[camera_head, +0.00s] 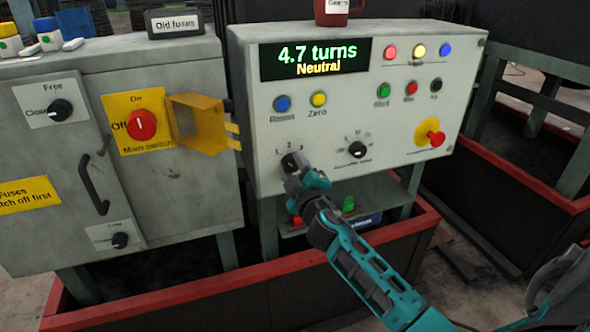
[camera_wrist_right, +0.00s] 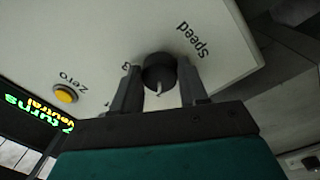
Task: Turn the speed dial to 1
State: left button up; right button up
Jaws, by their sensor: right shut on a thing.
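The speed dial (camera_head: 290,161) is a small black knob on the front of the grey control box, below the numbers 1, 2 and 3. My right gripper (camera_head: 297,173) is at it from below and hides part of it. In the right wrist view the dial (camera_wrist_right: 160,72) sits between my two fingers (camera_wrist_right: 160,90), which are shut on it. Its white mark points down in that view, away from the 3. The word Speed shows beside it; 1 and 2 are not readable there. My left gripper is not in view.
The display (camera_head: 314,58) reads 4.7 turns, Neutral. A second black dial (camera_head: 357,149) is close to the right, and a red emergency knob (camera_head: 435,138) farther right. A yellow flap (camera_head: 198,124) stands out from the cabinet at left. A red-rimmed wall (camera_head: 200,289) runs below.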

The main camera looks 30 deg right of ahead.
dwell(0.3)
jog(key=o, duration=1.1)
jog(key=shift+c, duration=0.2)
jog(key=v, duration=1.3)
jog(key=shift+f, duration=0.2)
